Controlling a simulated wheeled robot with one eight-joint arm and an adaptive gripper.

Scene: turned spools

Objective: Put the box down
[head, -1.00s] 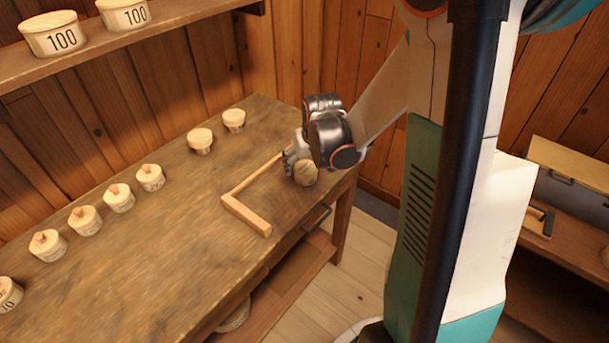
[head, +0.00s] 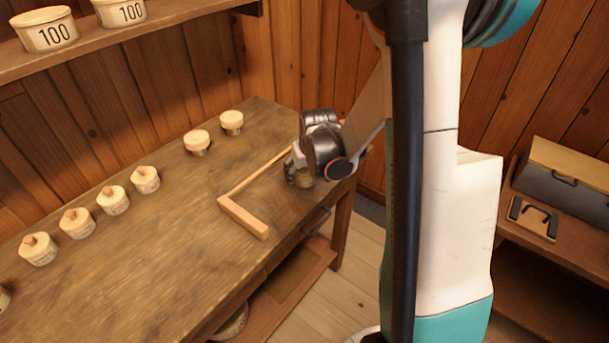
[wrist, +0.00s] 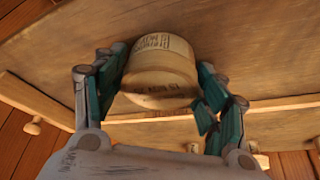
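The round wooden box (wrist: 160,72), with dark lettering on it, sits between the teal fingers of my gripper (wrist: 158,80) in the wrist view. A finger lies close along each side, and the gripper looks shut on it. In the head view my gripper (head: 300,176) is low over the right end of the workbench, inside the angle of a light wooden rail (head: 243,217). Only a little of the box (head: 305,182) shows there, behind the fingers. I cannot tell whether its base touches the bench.
Several lidded round boxes stand on the workbench (head: 150,240), including one (head: 146,180) in the left row and two farther back (head: 198,141). A shelf (head: 100,50) above holds two boxes marked 100. The bench middle is clear.

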